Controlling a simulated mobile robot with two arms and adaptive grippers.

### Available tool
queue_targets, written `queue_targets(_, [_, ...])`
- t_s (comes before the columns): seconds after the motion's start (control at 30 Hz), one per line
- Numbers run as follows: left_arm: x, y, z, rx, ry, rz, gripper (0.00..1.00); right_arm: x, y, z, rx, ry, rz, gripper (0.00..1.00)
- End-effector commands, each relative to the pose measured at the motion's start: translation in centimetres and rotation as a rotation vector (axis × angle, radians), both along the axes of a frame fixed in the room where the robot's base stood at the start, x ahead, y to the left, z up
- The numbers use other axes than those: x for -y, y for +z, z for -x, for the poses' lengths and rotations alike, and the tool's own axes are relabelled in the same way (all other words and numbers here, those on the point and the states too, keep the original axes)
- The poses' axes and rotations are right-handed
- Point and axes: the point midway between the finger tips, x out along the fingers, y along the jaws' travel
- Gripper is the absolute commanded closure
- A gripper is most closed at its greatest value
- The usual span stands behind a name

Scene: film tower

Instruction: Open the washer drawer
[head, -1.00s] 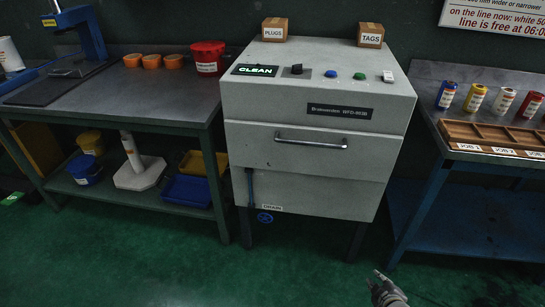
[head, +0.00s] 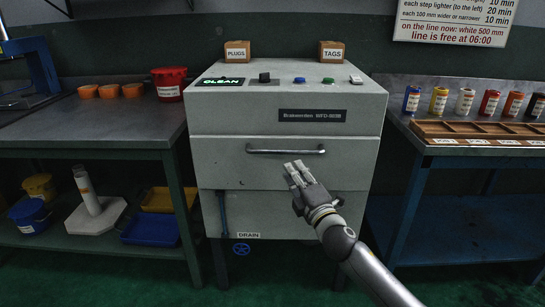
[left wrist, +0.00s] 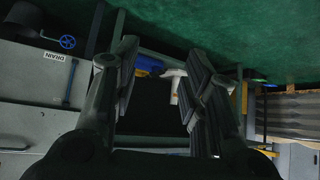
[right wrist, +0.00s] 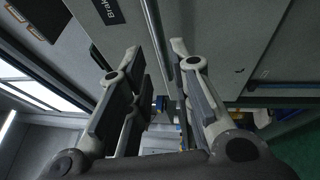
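The washer (head: 290,105) is a grey cabinet with a lit CLEAN display. Its drawer (head: 228,172) is shut, flush with the front, and has a horizontal metal bar handle (head: 262,151). My right gripper (head: 293,167) is just below and in front of the handle. In the right wrist view my right gripper (right wrist: 155,52) is open, and the handle (right wrist: 157,35) shows between its fingertips; I cannot tell whether they touch it. My left gripper (left wrist: 160,62) is open and empty in the left wrist view, and is out of the head view.
A bench (head: 95,135) with orange cups and a red bucket (head: 170,84) stands left of the washer. A right bench (head: 400,105) holds a wooden tray and several coloured cans. PLUGS and TAGS boxes sit on the washer. A blue valve (head: 241,249) is below it.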

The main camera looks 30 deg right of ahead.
Motion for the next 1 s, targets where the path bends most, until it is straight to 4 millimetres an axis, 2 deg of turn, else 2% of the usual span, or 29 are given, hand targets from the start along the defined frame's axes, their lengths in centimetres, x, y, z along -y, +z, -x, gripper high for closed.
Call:
queue_targets(0.6, [1.3,2.6,-3.3,0.206,-0.015,0.046,0.6,1.2,1.4,-7.8,0.0,-0.001,-0.003,0.79])
queue_targets(0.8, [1.6,3.4,-4.0,0.257,-0.02,0.058,0.6,1.4,1.6,-9.4,-0.002,0.0,-0.003,0.79])
queue_targets(1.0, [1.7,3.7,-4.2,0.275,-0.021,0.062,0.6,1.5,1.7,-9.8,-0.003,0.0,-0.003,0.79])
